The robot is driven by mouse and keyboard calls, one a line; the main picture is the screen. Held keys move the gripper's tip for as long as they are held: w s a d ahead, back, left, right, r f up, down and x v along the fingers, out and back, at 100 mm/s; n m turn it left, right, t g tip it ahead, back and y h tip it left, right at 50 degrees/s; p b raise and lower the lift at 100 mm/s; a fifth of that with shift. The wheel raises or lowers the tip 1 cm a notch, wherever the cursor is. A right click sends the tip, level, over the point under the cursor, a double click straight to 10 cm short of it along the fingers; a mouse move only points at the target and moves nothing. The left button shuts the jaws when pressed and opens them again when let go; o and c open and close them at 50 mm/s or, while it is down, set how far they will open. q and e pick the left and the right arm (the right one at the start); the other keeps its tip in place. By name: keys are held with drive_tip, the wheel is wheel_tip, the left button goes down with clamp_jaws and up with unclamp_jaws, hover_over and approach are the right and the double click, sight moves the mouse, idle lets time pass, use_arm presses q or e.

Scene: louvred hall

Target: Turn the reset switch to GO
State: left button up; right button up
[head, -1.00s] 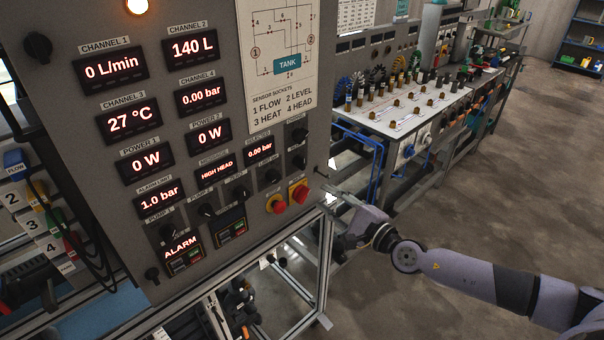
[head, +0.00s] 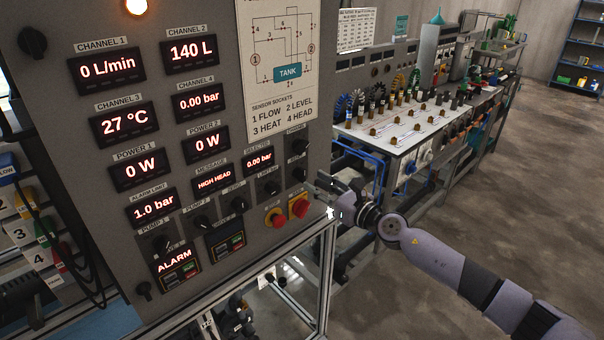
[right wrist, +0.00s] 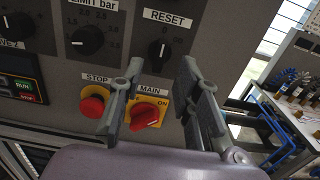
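The reset switch (right wrist: 159,53) is a small black knob under a RESET label on the grey panel. Its pale pointer mark faces roughly up; the position marks beside it are too small to read surely. In the head view the reset switch (head: 299,174) sits at the panel's right edge. My right gripper (right wrist: 160,66) is open, its two grey fingers apart on either side of the switch in the picture. I cannot tell whether they touch it. In the head view the right gripper (head: 326,186) is by the panel's right edge. My left gripper is out of view.
Below the switch are the red MAIN rotary switch (right wrist: 146,116) on a yellow plate and the red STOP button (right wrist: 92,106). The LIMIT bar knob (right wrist: 88,40) is to the left. A white-topped workbench (head: 400,133) stands behind on the right.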

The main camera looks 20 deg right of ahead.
sight(305, 176)
drive_tip(key=shift+x, duration=2.3)
drive_tip(key=shift+w+a, duration=0.1)
drive_tip(key=shift+w, duration=0.05)
clamp_jaws()
